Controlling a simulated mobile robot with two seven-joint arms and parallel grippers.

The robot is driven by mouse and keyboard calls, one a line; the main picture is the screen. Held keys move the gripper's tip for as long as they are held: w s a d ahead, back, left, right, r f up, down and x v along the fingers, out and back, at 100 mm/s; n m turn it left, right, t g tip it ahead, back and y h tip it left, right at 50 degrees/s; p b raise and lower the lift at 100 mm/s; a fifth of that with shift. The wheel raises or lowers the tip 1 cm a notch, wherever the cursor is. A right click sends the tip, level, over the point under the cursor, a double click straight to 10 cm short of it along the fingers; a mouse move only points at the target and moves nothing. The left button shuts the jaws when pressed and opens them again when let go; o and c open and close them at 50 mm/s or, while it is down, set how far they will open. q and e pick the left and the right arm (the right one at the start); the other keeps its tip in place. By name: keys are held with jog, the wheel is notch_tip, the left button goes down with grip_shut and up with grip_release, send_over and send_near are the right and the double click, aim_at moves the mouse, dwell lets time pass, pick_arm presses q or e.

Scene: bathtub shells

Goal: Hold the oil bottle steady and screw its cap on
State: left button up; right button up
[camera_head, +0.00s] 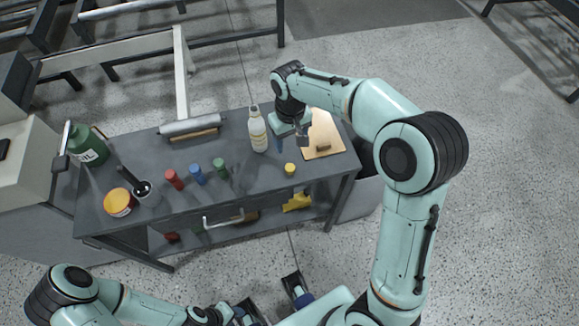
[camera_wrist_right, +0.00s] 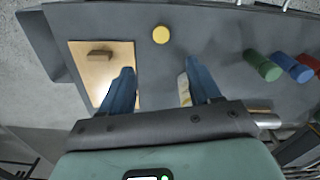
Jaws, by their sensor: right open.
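A white bottle (camera_head: 258,132) with a pale label stands upright on the grey workbench (camera_head: 240,185); whether its neck is capped is too small to tell. A small yellow round piece, seemingly a cap (camera_head: 290,169), lies alone in front of it and also shows in the right wrist view (camera_wrist_right: 161,35). My right gripper (camera_head: 291,145) is open and empty above the bench, just right of the bottle. In the wrist view its blue fingers (camera_wrist_right: 158,72) are apart, and one partly hides the bottle (camera_wrist_right: 183,88). My left gripper (camera_head: 240,312) is low at the bottom edge, its jaws unclear.
A green can (camera_head: 87,147) lettered like OIL stands at the bench's left end. A yellow-lidded tin (camera_head: 118,203), a dark mug (camera_head: 144,191) and red, blue and green cylinders (camera_head: 196,174) stand along the front. A wooden board (camera_head: 322,130) lies right. Bare bench surrounds the yellow piece.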

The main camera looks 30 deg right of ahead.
send_over(289, 167)
jog(key=f, duration=0.7)
jog(key=shift+w+d+f+b, duration=0.1)
jog(key=shift+d+f+b, duration=0.15)
jog(key=shift+f+b, duration=0.15)
notch_tip(289, 167, down, 5)
jog(key=shift+a+f, duration=0.1)
jog(key=shift+a, duration=0.05)
jog(key=c, duration=1.1)
